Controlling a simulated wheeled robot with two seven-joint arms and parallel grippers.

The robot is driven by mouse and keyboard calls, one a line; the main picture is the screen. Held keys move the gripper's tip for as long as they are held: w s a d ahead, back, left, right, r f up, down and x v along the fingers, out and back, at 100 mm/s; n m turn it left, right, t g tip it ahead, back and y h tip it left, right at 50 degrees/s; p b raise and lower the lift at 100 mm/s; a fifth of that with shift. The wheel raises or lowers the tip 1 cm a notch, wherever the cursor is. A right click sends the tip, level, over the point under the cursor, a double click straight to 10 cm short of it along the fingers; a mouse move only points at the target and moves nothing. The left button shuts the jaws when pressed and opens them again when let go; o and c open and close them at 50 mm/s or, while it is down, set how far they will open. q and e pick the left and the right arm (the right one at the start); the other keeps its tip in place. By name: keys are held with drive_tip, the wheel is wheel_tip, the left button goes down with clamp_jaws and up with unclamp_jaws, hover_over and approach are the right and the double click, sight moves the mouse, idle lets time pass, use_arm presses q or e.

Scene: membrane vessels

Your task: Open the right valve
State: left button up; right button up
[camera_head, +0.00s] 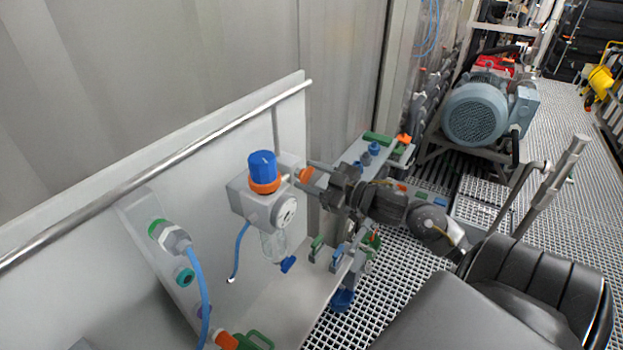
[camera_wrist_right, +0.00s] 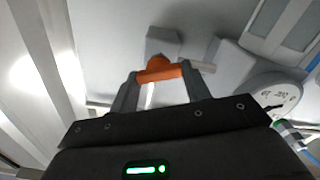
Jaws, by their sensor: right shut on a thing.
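The right valve has an orange handle (camera_head: 306,175) on the right side of the grey regulator unit. In the right wrist view the orange handle (camera_wrist_right: 160,73) lies crosswise between my two fingertips, with a grey body behind it. My right gripper (camera_head: 308,177) reaches in from the right and is shut on this handle. My right gripper (camera_wrist_right: 161,80) also shows in the wrist view, one finger at each end of the handle. My left gripper is in neither view.
The regulator has a blue-topped knob (camera_head: 262,165) and a round gauge (camera_head: 287,212) close to my right gripper. A metal rail (camera_head: 170,163) runs along the panel's top. Green and blue valve handles sit below my right arm. A large motor (camera_head: 476,113) stands farther back.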

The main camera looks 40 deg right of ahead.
drive_tip(key=n+b, duration=0.1)
drive_tip(key=n, duration=0.2)
drive_tip(key=shift+f, duration=0.15)
drive_tip(key=n+b, duration=0.1)
drive_tip(key=n, duration=0.1)
drive_tip(key=shift+a+n+b, duration=0.1)
drive_tip(key=shift+n+b, duration=0.25)
drive_tip(key=shift+n, duration=0.05)
drive_tip(key=n+b, duration=0.3)
drive_tip(key=n, duration=0.2)
drive_tip(key=shift+f+b, duration=0.1)
drive_tip(key=shift+b, duration=0.25)
drive_tip(key=shift+n, duration=0.3)
drive_tip(key=o, duration=1)
drive_tip(key=shift+s, duration=0.15)
